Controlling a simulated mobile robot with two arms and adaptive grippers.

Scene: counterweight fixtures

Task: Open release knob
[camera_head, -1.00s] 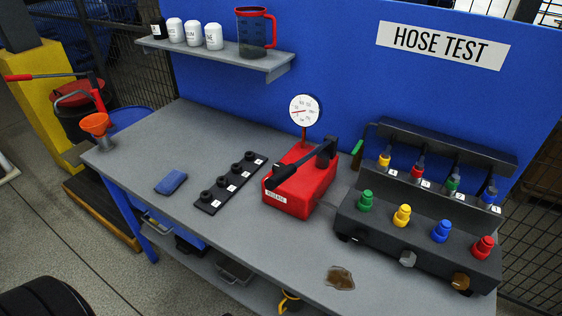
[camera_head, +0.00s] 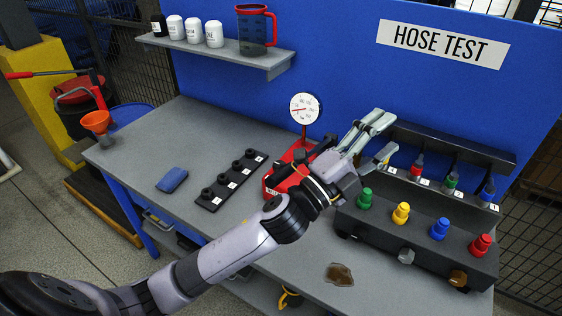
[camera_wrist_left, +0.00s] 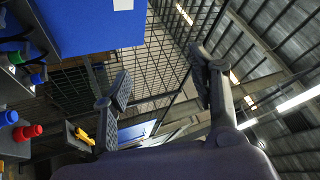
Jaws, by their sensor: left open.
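The red pump box (camera_head: 269,187) stands mid-table, with a round pressure gauge (camera_head: 305,108) on a red stem. My left arm covers much of it, including most of its black lever and label; I cannot make out a release knob. My left gripper (camera_head: 379,122) is open and empty, raised in front of the blue board, right of the gauge. In the left wrist view its two fingers (camera_wrist_left: 161,78) are spread apart, pointing up toward the ceiling and mesh fence, with nothing between them.
A black fixture with green, yellow, blue and red fittings (camera_head: 440,230) stands right of the box. A black socket strip (camera_head: 228,183) and blue cloth (camera_head: 172,180) lie to its left. A brown spill (camera_head: 340,275) is near the front edge. A shelf (camera_head: 220,53) holds bottles and a jug.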

